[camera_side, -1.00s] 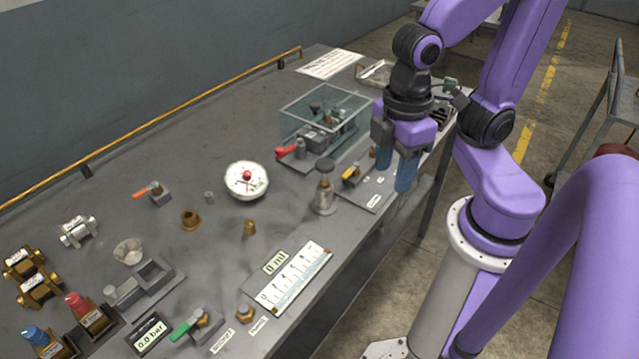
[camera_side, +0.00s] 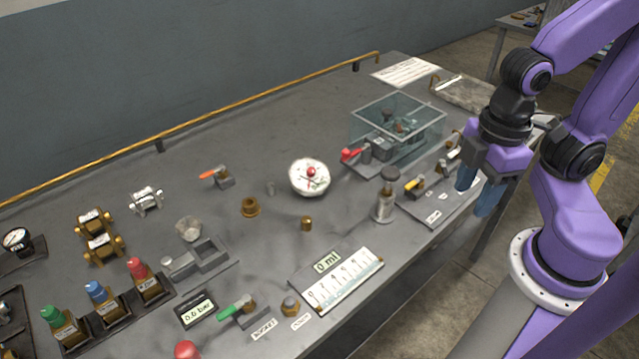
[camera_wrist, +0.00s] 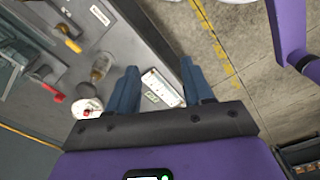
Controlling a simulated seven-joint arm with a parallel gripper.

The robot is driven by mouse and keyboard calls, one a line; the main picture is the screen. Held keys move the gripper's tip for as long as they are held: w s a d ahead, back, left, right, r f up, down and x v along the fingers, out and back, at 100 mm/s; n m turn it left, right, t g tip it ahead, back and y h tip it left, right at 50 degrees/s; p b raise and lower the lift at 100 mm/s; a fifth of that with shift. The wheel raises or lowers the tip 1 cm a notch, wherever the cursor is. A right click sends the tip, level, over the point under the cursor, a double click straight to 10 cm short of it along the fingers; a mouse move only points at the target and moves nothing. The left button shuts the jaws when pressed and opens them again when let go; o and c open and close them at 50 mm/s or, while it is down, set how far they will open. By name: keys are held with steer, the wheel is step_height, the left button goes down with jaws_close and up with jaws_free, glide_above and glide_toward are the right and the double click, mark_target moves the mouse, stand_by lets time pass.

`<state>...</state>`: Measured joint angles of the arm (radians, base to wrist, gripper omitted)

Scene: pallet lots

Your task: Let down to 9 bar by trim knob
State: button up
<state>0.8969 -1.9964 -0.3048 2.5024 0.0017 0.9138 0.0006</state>
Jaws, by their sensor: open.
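My gripper (camera_side: 478,194) hangs at the right end of the bench, over its front edge. Its blue fingers are apart and empty; they also show in the wrist view (camera_wrist: 157,75). No knob is clearly readable as the trim knob. Candidates are the grey-topped upright knob (camera_side: 387,178) left of my gripper and the green (camera_side: 52,313), blue (camera_side: 95,288) and red (camera_side: 137,267) knobs on brass valves, far left. A bar display (camera_side: 198,312) at the front left seems to read 0.0 or 0.6 bar.
A yellow lever (camera_side: 414,186) and a glass-sided box (camera_side: 398,130) with a red lever (camera_side: 352,155) stand left of my gripper. A white dish (camera_side: 309,178), brass fittings, a scale card (camera_side: 341,281) and a green lever (camera_side: 236,307) are on the bench.

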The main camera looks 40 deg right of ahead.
steer(key=m, duration=1.1)
glide_above(306, 219)
steer(key=f, duration=0.1)
step_height(306, 219, down, 17)
steer(key=shift+f, duration=0.2)
jaws_close()
